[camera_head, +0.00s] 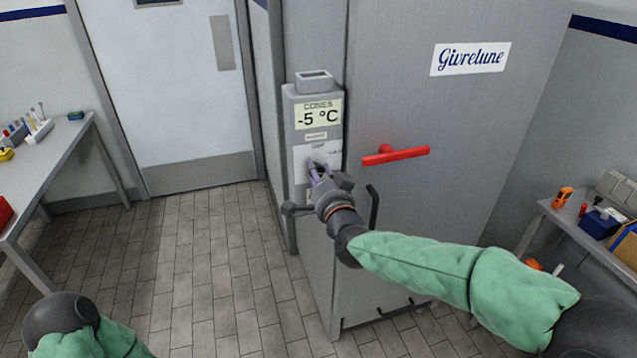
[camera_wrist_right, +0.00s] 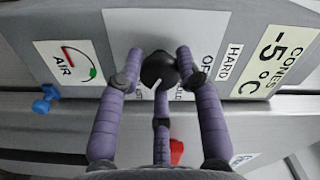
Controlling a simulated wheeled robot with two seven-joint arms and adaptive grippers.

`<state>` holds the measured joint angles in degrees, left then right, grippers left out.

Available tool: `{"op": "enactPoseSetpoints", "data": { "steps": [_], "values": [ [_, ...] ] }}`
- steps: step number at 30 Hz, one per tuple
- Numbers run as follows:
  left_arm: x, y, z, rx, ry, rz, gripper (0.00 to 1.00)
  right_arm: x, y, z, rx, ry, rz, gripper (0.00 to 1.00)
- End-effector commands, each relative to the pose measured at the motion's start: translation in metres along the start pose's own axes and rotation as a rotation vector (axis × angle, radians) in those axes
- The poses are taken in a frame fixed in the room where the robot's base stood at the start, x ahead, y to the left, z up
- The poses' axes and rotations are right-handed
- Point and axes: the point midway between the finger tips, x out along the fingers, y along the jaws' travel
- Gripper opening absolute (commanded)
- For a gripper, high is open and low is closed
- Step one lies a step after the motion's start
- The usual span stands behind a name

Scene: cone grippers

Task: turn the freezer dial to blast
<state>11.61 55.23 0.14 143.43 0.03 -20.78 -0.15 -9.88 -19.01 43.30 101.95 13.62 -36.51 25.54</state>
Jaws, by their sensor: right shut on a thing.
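The freezer dial (camera_wrist_right: 159,70) is a round black knob on a pale label plate, seen in the right wrist view. My right gripper (camera_wrist_right: 161,58) has its purple fingers closed around it. A short white mark on the dial points toward the bottom, slightly left, in that view. Around it I read "OFF", and partly covered words ending "OLD" and "LAST". Which word the mark meets I cannot tell for sure. In the head view my right gripper (camera_head: 316,172) is at the grey control box (camera_head: 289,125) and hides the dial. My left gripper is out of frame.
A display (camera_head: 318,116) above reads "CONES -5 °C". The grey freezer door (camera_head: 400,95) with a red handle (camera_head: 396,155) stands right of the box. A blue valve (camera_wrist_right: 45,98) and an AIR gauge (camera_wrist_right: 68,62) sit nearby. Side tables stand left and right; the floor between is clear.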

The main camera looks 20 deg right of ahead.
Motion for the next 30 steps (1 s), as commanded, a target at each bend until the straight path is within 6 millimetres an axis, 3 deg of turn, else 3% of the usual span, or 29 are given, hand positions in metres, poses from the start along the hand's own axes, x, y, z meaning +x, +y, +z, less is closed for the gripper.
{"op": "enactPoseSetpoints", "data": {
  "steps": [1,21,22,24,30],
  "values": [
    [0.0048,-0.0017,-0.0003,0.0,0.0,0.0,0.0,-0.0006,0.0058,0.0079,0.016,-0.014,0.007,0.03],
    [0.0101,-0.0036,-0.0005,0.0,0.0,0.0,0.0,-0.0004,0.0046,0.0079,0.075,-0.017,0.01,0.03],
    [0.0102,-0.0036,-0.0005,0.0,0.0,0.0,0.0,-0.0004,0.0047,0.008,0.075,-0.017,0.01,0.42],
    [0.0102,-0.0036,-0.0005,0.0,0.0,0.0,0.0,-0.0005,0.0045,0.0075,0.075,-0.015,0.01,0.6],
    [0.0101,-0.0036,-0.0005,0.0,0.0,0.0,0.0,-0.0002,0.0022,0.004,0.075,-0.008,0.005,0.6]
  ]
}}
